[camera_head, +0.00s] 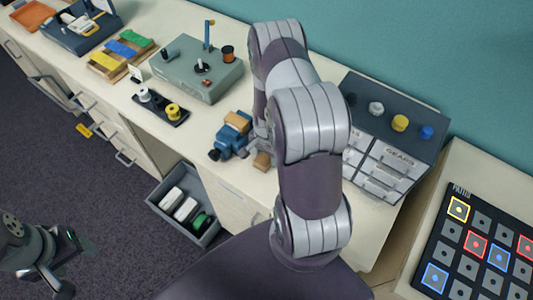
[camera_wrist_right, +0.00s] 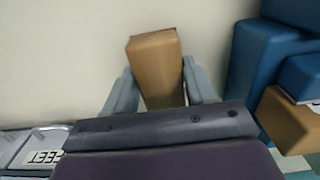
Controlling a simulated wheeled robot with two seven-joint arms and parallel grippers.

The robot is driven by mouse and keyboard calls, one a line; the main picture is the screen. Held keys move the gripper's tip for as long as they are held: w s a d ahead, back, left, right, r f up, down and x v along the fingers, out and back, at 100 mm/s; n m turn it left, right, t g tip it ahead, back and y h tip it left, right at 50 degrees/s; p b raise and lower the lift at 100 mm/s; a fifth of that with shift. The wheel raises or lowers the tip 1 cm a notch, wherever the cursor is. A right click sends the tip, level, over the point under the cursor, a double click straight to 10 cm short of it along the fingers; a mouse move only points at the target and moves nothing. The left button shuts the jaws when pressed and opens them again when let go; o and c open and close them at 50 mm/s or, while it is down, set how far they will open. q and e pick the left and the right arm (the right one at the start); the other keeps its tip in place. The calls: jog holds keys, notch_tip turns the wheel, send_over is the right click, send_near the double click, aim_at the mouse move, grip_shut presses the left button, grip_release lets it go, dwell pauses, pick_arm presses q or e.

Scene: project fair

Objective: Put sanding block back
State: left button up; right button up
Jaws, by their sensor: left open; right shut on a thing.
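The tan sanding block (camera_wrist_right: 155,62) is between the fingers of my right gripper (camera_wrist_right: 160,90), which is shut on it. Its far edge looks darker reddish brown. In the head view the block (camera_head: 262,161) shows just below the gripper (camera_head: 262,148), over the pale bench top beside the blue vise; my right arm partly hides the gripper. I cannot tell whether the block touches the bench. My left gripper (camera_head: 60,268) is open and empty over the dark floor at lower left.
The blue vise (camera_head: 229,142) with a wooden piece (camera_head: 237,122) stands close to my right gripper. A grey drawer cabinet (camera_head: 375,165) is to the right. An open drawer (camera_head: 164,216) juts out in front. A grey-green machine (camera_head: 196,70) stands farther back.

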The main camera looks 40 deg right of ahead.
aim_at(264, 156)
jog(key=o, duration=1.1)
jog(key=shift+r, duration=0.35)
notch_tip(264, 156, up, 12)
jog(key=b, duration=0.2)
jog(key=s+a+r+n+b, duration=0.1)
jog(key=s+a+r+n, duration=0.1)
jog(key=a+n, duration=0.5)
jog(key=s+a+r+n+t+b, duration=0.1)
jog(key=s+a+r+n, duration=0.2)
jog(key=a+r+n, duration=0.2)
jog(key=shift+s+a+n, duration=0.2)
jog(key=shift+a+n, duration=1.2)
jog(key=shift+a, duration=0.25)
